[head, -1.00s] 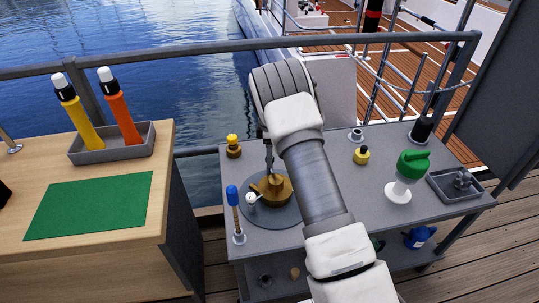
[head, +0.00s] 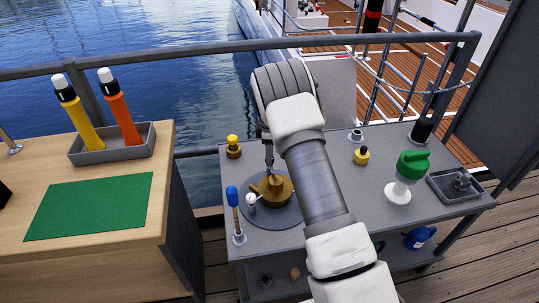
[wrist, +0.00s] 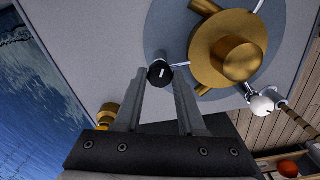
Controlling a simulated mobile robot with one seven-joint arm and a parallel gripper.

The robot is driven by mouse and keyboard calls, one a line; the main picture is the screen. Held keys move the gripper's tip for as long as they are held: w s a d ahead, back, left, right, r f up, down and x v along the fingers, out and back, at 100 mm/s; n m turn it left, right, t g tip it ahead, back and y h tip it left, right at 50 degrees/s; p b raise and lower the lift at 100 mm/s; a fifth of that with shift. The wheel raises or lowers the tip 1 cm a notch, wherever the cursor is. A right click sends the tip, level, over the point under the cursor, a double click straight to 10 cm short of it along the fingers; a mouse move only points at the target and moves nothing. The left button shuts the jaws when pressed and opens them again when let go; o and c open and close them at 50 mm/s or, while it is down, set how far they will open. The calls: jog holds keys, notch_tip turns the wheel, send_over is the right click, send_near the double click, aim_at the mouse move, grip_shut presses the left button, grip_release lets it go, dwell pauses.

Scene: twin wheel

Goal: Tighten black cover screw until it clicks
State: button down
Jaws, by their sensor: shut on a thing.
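The black cover screw (wrist: 160,74), a small round black head with a white mark, sits between the fingertips of my gripper (wrist: 160,79) in the wrist view. My gripper is shut on it. The screw is beside a round brass housing (wrist: 215,61) on a grey disc. In the head view my gripper (head: 268,166) points down at the back of the brass housing (head: 272,188); the screw cannot be made out there.
On the grey table (head: 330,240) stand a blue-topped tool (head: 233,198) at left, a brass piece with a yellow cap (head: 233,146), a small yellow-capped item (head: 361,155), a green-handled white piece (head: 407,175) and a grey tray (head: 440,190). A railing runs behind.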

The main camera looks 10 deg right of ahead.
jog(key=m, duration=0.9)
jog(key=shift+m+p, duration=0.3)
jog(key=shift+p, duration=0.05)
jog(key=m, duration=0.4)
jog(key=shift+m, duration=0.3)
jog(key=m, duration=0.4)
jog(key=shift+m, duration=0.3)
jog(key=c, duration=0.5)
grip_release()
jog(key=shift+r+p, duration=0.1)
jog(key=shift+p, duration=0.2)
notch_tip(320, 180, up, 17)
jog(key=p, duration=0.2)
jog(key=shift+r+p, duration=0.15)
jog(key=shift+p, duration=0.2)
